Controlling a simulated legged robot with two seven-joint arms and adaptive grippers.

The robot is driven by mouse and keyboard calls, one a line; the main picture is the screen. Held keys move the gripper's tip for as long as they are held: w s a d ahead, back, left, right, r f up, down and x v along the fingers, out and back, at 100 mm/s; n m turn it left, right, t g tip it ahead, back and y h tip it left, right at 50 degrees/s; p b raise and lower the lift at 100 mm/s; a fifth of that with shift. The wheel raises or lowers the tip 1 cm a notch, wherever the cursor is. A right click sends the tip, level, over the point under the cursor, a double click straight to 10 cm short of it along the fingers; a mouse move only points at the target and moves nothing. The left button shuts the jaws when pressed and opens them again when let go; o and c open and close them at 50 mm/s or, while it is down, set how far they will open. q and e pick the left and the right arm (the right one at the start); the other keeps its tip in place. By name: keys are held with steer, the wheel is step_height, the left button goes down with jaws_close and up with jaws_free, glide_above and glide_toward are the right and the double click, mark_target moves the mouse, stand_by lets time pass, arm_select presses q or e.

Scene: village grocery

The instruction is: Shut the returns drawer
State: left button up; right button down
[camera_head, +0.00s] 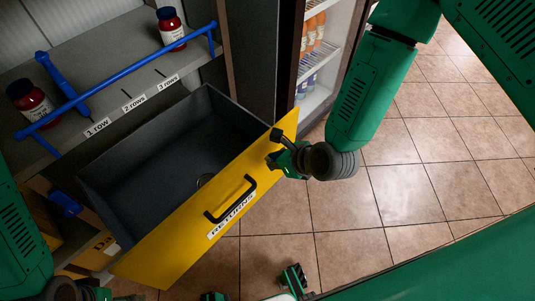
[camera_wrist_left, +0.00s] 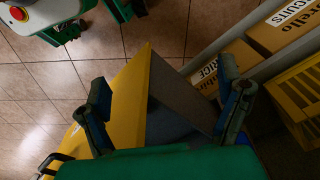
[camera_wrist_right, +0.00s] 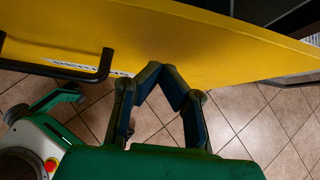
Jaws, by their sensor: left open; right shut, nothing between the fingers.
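Above the drawer is a grey shelf with a blue rail (camera_head: 120,80) and two dark-lidded red jars (camera_head: 172,30) (camera_head: 30,102). A bottle fridge (camera_head: 318,55) stands right of it. Cardboard boxes (camera_wrist_left: 290,25) and a yellow crate (camera_wrist_left: 298,100) lie below. Tiled floor is clear at right.

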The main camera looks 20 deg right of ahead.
steer(key=shift+w+a, duration=0.25)
steer(key=shift+w, duration=0.35)
steer(key=shift+w+a, duration=0.1)
steer(key=shift+a, duration=0.2)
arm_select(q)
steer(key=shift+a, duration=0.1)
arm_select(e)
steer(key=shift+w, duration=0.1)
